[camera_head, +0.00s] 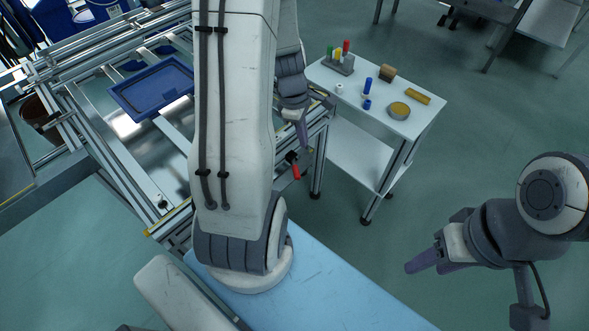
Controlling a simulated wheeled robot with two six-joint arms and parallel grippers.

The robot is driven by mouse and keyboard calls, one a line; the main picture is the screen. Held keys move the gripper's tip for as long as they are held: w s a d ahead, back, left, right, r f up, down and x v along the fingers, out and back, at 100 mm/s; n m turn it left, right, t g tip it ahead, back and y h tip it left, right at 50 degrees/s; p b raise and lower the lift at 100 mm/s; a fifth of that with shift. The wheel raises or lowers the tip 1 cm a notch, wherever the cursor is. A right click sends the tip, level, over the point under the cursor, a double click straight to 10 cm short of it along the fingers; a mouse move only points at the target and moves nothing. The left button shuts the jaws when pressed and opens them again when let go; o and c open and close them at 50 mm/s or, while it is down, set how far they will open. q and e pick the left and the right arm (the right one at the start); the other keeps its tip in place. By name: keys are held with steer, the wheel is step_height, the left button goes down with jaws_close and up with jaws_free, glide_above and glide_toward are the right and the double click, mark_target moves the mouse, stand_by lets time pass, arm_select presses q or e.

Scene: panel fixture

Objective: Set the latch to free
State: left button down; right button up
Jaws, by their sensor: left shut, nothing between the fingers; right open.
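What looks like the latch is a small red handle (296,171) on a black mount (291,157), at the right edge of the metal frame. The handle points down and slightly right in the picture. My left gripper (304,143) is shut and empty, its purple fingers just above the red handle in the picture. I cannot tell whether they touch it. My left arm covers the middle of the view and hides part of the frame. My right gripper (425,269) is open and empty over the floor at the lower right, far from the latch.
The aluminium frame (120,160) holds a blue tray (125,100) at the left. A white trolley (340,86) right of the latch carries colored markers, a yellow tin (399,111) and other small items. A light blue surface (330,290) lies in front. The floor around the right gripper is clear.

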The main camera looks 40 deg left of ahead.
arm_select(q)
steer(key=s+a+f+n+b, duration=0.2)
steer(key=s+a+f+n, duration=0.1)
steer(key=a+f+n, duration=0.4)
steer(key=b, duration=0.5)
glide_above(295, 170)
steer(key=s+a, duration=0.3)
steer(key=s, duration=0.2)
step_height(295, 170, down, 9)
steer(key=shift+m, duration=0.3)
steer(key=w+d+f, duration=0.2)
steer(key=w, duration=0.1)
steer(key=shift+d+f, duration=0.15)
steer(key=shift+f, duration=0.1)
arm_select(e)
step_height(295, 170, down, 8)
steer(key=shift+f, duration=0.2)
